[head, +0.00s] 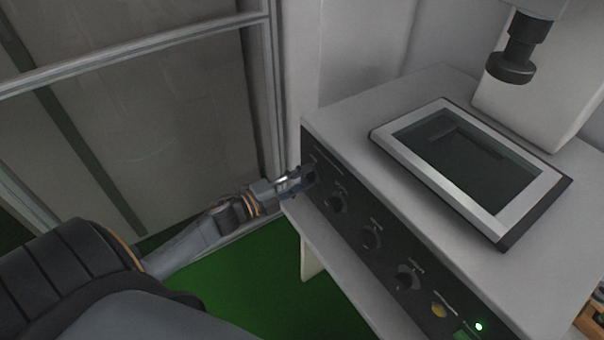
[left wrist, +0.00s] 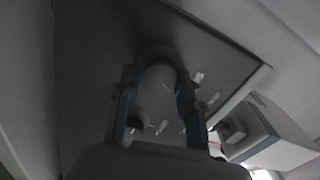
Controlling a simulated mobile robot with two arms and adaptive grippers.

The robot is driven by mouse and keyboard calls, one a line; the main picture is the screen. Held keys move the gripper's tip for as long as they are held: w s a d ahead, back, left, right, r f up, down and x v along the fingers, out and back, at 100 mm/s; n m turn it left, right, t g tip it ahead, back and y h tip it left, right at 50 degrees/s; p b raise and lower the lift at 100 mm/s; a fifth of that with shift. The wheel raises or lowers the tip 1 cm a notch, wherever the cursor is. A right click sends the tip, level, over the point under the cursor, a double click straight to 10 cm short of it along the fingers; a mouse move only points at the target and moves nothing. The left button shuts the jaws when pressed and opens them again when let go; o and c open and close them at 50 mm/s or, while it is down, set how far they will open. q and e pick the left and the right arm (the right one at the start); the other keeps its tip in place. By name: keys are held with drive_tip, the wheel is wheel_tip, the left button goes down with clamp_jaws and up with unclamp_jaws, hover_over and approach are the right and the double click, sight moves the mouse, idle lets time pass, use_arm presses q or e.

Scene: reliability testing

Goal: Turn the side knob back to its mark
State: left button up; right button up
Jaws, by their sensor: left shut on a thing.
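My left gripper (head: 306,179) reaches in from the left to the far left end of the black control panel (head: 388,240) on the machine's front. It is shut on the side knob there, and its fingers hide most of that knob in the head view. In the left wrist view the two fingers (left wrist: 157,85) stand on either side of the dark, rounded knob shape against the panel. The picture is too dim to tell how the knob's pointer sits against its mark. My right gripper is not in view.
Several other dark knobs, one of them a middle knob (head: 371,238), line the panel to the right, with a yellow button (head: 439,310) and a green light. A glazed metal frame (head: 262,110) stands close behind my arm.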

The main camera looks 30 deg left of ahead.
use_arm(q)
drive_tip(key=n+p, duration=0.2)
drive_tip(key=n, duration=0.2)
drive_tip(key=shift+n, duration=0.4)
idle(0.4)
drive_tip(key=o, duration=1.2)
drive_tip(key=shift+s+a, duration=0.1)
drive_tip(key=shift+s, duration=0.1)
drive_tip(key=v, duration=1.1)
drive_tip(key=shift+s+a, duration=0.1)
drive_tip(key=shift+s, duration=0.2)
